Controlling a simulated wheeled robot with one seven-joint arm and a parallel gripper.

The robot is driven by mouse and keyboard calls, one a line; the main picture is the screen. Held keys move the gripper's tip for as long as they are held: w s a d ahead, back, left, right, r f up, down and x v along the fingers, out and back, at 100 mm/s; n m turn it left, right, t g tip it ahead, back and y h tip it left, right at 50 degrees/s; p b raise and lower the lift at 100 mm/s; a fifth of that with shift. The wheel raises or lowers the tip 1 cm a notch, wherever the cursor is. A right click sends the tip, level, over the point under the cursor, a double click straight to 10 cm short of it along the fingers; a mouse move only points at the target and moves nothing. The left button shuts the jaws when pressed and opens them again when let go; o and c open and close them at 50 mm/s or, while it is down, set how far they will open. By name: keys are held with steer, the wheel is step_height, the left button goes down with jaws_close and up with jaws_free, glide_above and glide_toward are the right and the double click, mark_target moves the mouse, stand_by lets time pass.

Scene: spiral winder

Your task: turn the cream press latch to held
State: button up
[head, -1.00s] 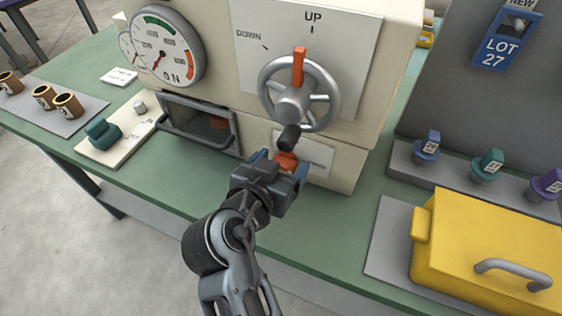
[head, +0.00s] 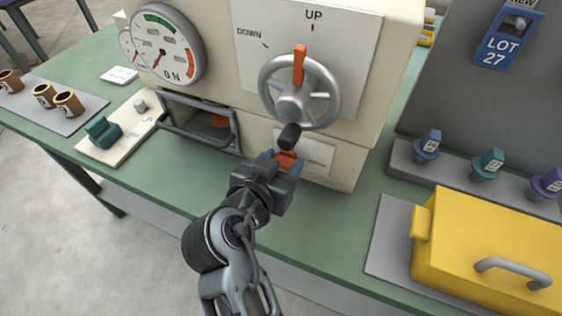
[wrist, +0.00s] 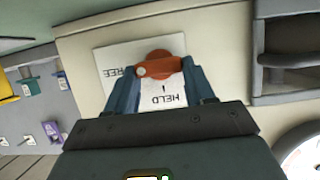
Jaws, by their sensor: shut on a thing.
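The cream press (head: 230,60) stands on the green bench. Its latch is an orange-red knob (head: 287,160) low on the front, partly hidden by my gripper in the head view. In the wrist view the latch (wrist: 158,62) is a round orange knob with a bar across it, on a white plate (wrist: 110,58) marked FREE and HELD. The lettering appears upside down, with HELD on the gripper side and FREE to the left. My gripper (head: 282,163) is shut on the latch, one blue fingertip on each side of the bar. Which mark the latch points at is unclear.
A grey handwheel (head: 327,93) with an orange spoke and a dark handle knob sits just above my gripper. An open drawer-like bay with a grey handle (head: 195,137) is to the left. A yellow lidded box (head: 480,235) stands at right.

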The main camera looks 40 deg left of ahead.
steer(key=n+h, duration=0.2)
steer(key=n, duration=0.1)
steer(key=shift+s+a+f+t+b, duration=0.1)
steer(key=shift+a+t+b, duration=0.25)
steer(key=shift+t+b, duration=0.05)
steer(key=n+h, duration=0.1)
steer(key=n, duration=0.1)
steer(key=n+t+h, duration=0.1)
steer(key=shift+a+f+n+b, duration=0.15)
steer(key=shift+a+n+b, duration=0.05)
steer(key=shift+n+b, duration=0.2)
steer(key=n, duration=0.1)
steer(key=n+t+h, duration=0.1)
steer(key=n, duration=0.1)
steer(key=shift+a+f, duration=0.15)
steer(key=shift+f, duration=0.15)
steer(key=shift+s+f+n+t+h+b, duration=0.15)
steer(key=shift+n+t, duration=0.3)
steer(key=shift+n, duration=0.45)
steer(key=shift+w+f+n+t+h+b, duration=0.1)
steer(key=shift+n+t+h+b, duration=0.25)
steer(key=shift+n, duration=0.55)
steer(key=shift+s, duration=0.1)
steer(key=o, duration=1)
steer(key=shift+o, duration=0.2)
